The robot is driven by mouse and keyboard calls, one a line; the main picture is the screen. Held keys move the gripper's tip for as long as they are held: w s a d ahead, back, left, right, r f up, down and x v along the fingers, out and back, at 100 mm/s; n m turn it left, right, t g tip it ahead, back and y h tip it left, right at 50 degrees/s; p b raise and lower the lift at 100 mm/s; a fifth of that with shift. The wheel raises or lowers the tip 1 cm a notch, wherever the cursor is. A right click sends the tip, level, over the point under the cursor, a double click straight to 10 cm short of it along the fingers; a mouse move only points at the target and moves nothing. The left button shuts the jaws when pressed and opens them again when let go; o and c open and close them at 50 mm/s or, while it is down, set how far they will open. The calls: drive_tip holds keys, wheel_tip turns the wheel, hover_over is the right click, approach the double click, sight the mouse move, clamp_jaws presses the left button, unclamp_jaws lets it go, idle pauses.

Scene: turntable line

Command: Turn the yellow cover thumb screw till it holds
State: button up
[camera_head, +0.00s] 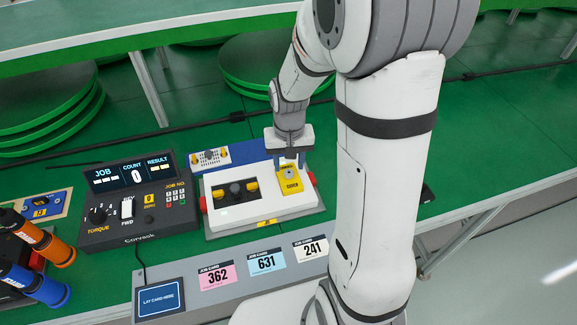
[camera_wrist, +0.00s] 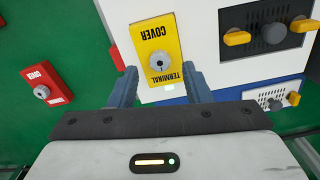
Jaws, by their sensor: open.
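The yellow cover (camera_head: 291,189), marked TERMINAL COVER, lies on the right part of the white unit (camera_head: 240,219). It also shows in the wrist view (camera_wrist: 154,33). Its grey round thumb screw (camera_wrist: 159,62) sits in the cover, near the end closest to my gripper in the wrist view. My gripper (camera_wrist: 160,72) is open, with one finger on each side of the cover's near end and the screw between them in the picture. In the head view my gripper (camera_head: 290,160) points down just behind the screw. I cannot tell if the fingers touch anything.
A control box (camera_head: 138,200) stands left of the unit; its count reads 0. A red cover (camera_wrist: 47,83) with a grey knob shows in the wrist view. Orange (camera_head: 57,250) and blue (camera_head: 40,286) tools lie far left.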

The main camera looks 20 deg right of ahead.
sight(289, 174)
drive_tip(key=shift+f, duration=1.25)
clamp_jaws()
drive_tip(key=shift+m, duration=0.6)
drive_tip(key=m+b, duration=0.1)
drive_tip(key=m, duration=0.3)
drive_tip(key=shift+m, duration=0.3)
drive_tip(key=m, duration=0.6)
drive_tip(key=shift+b, duration=0.3)
